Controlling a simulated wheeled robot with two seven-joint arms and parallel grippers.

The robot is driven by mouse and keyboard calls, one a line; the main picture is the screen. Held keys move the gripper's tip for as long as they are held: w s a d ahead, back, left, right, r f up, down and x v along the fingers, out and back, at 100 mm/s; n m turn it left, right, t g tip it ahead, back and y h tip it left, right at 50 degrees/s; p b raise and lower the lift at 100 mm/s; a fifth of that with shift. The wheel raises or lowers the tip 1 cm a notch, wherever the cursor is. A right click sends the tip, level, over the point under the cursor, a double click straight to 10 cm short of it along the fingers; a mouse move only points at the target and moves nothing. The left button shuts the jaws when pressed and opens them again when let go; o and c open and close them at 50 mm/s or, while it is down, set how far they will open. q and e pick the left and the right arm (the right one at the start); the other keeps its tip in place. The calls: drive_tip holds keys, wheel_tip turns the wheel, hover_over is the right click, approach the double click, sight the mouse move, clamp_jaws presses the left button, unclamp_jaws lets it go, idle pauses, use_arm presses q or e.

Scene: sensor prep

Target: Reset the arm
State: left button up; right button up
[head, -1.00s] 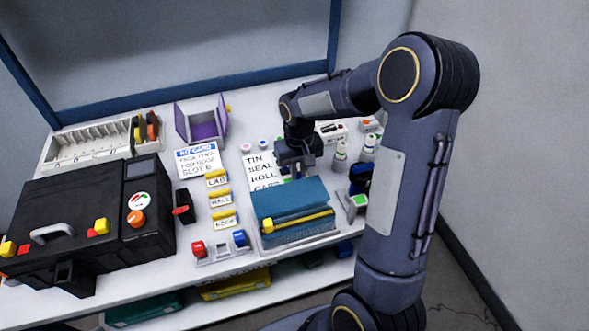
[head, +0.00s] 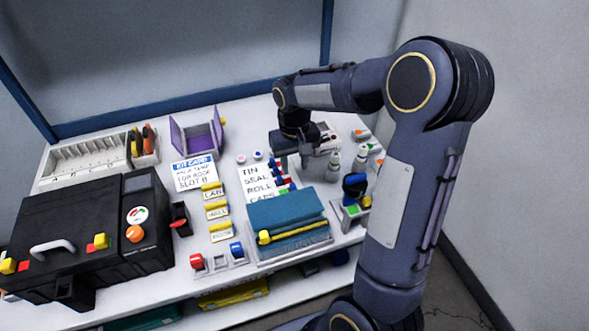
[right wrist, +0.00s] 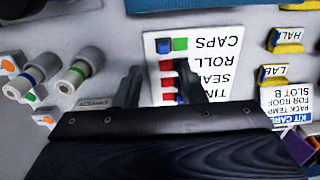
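My right arm comes in from the right of the head view. Its gripper (head: 303,160) points down over the table, at the right side of the white card listing tin, seal, roll and caps (head: 258,185). In the right wrist view the two dark fingers (right wrist: 158,80) stand apart with nothing between them. The card (right wrist: 207,60) with its red, green and blue blocks lies below them. A teal case with a yellow bar (head: 285,218) sits in front of the gripper, apart from it. My left gripper is in neither view.
A black case (head: 85,225) fills the table's left side. A slotted white tray (head: 85,155) and an open purple box (head: 200,138) stand behind. Small bottles (head: 334,160) and a blue-topped item (head: 354,187) are right of the gripper. Yellow labelled tabs (head: 216,210) lie mid-table.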

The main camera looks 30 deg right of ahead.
drive_tip(key=shift+r, duration=0.4)
drive_tip(key=s+a+r+t+y, duration=0.1)
drive_tip(key=s+a+r+t, duration=0.1)
drive_tip(key=s+a, duration=0.35)
drive_tip(key=s+a+r+n+t+y, duration=0.1)
drive_tip(key=s+a+r+t+y, duration=0.15)
drive_tip(key=s, duration=0.65)
drive_tip(key=s+a+r+t, duration=0.1)
drive_tip(key=s+a+r, duration=0.15)
drive_tip(key=s, duration=0.45)
wheel_tip(320, 180, up, 21)
drive_tip(key=p, duration=2.1)
drive_tip(key=shift+w+r, duration=0.15)
